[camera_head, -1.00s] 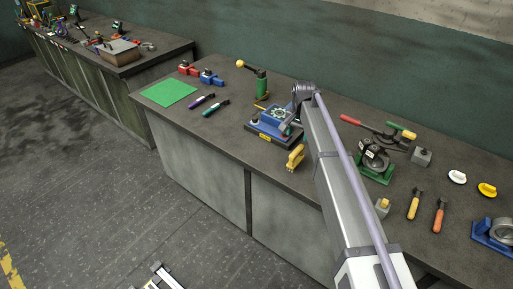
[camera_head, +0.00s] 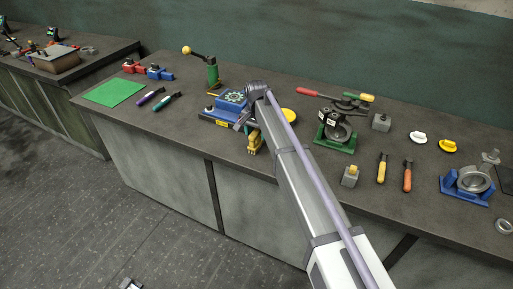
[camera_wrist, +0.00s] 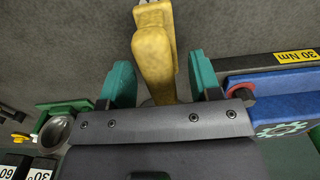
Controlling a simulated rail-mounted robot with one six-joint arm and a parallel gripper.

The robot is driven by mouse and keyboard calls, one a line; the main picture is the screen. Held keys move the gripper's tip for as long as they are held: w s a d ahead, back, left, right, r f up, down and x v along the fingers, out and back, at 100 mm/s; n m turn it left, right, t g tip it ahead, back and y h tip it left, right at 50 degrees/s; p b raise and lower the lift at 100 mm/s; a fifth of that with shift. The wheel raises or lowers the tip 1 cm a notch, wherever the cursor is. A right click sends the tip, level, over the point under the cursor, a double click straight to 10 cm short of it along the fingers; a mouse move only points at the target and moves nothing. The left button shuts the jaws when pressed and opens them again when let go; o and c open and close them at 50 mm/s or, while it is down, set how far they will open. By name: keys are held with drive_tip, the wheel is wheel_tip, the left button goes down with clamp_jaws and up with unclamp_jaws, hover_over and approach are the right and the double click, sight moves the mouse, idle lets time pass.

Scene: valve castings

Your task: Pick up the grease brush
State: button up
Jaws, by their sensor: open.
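A yellow object (camera_head: 254,141) is at the front of the bench, just right of the blue fixture. It could be the grease brush, but its shape does not make this certain. In the wrist view the yellow piece (camera_wrist: 153,58) is upright in the picture, between the green fingertips of my gripper (camera_wrist: 160,82). Gaps show on both sides, so the jaws are open and not closed on it. Its lower end is hidden behind the gripper body. In the head view my gripper (camera_head: 246,126) is right above the yellow object, partly hidden by my arm.
The blue fixture (camera_wrist: 285,88), marked 30 Nm in the wrist view, is close beside the right finger. A green-based fixture (camera_head: 335,136), yellow (camera_head: 383,168) and orange (camera_head: 407,176) handled tools are to the right. Purple (camera_head: 150,95) and teal (camera_head: 167,100) handled tools lie left, by a green mat (camera_head: 113,92).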

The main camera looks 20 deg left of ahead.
drive_tip(key=shift+f, duration=0.8)
drive_tip(key=shift+r, duration=0.25)
clamp_jaws()
wheel_tip(320, 180, up, 10)
drive_tip(key=p, duration=1)
drive_tip(key=shift+r, duration=0.15)
drive_tip(key=c, duration=0.7)
unclamp_jaws()
drive_tip(key=shift+f, duration=0.2)
drive_tip(key=shift+c, duration=1.1)
